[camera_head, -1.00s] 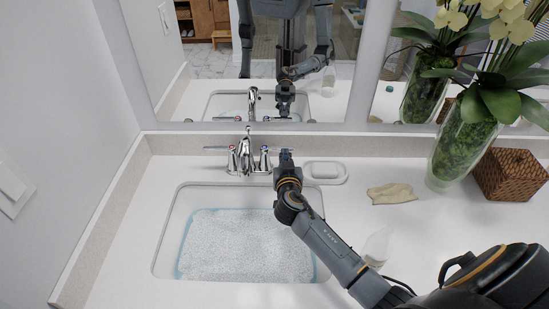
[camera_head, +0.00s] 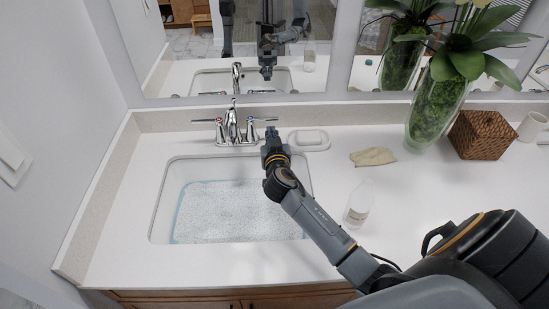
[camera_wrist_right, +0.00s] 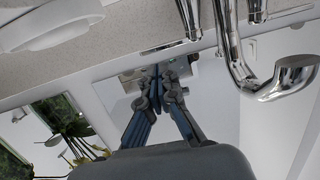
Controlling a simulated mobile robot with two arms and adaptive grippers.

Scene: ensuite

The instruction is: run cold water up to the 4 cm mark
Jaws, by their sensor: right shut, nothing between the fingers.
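The chrome faucet (camera_head: 233,126) stands behind the sink, with a red-marked left handle (camera_head: 206,120) and a blue-marked right handle (camera_head: 262,119). No stream shows clearly below its spout. The white sink basin (camera_head: 160,205) holds a pale speckled surface with a light-blue edge (camera_head: 235,212); I cannot tell its depth, and no 4 cm mark is legible. My right gripper (camera_head: 271,131) is shut and empty, close in front of the right handle's outer end. In the right wrist view, its fingertips (camera_wrist_right: 157,70) are together near the lever (camera_wrist_right: 165,47); contact is unclear. My left gripper is not in view.
A soap dish (camera_head: 309,139) sits right of the faucet. A mirror rises behind the counter.

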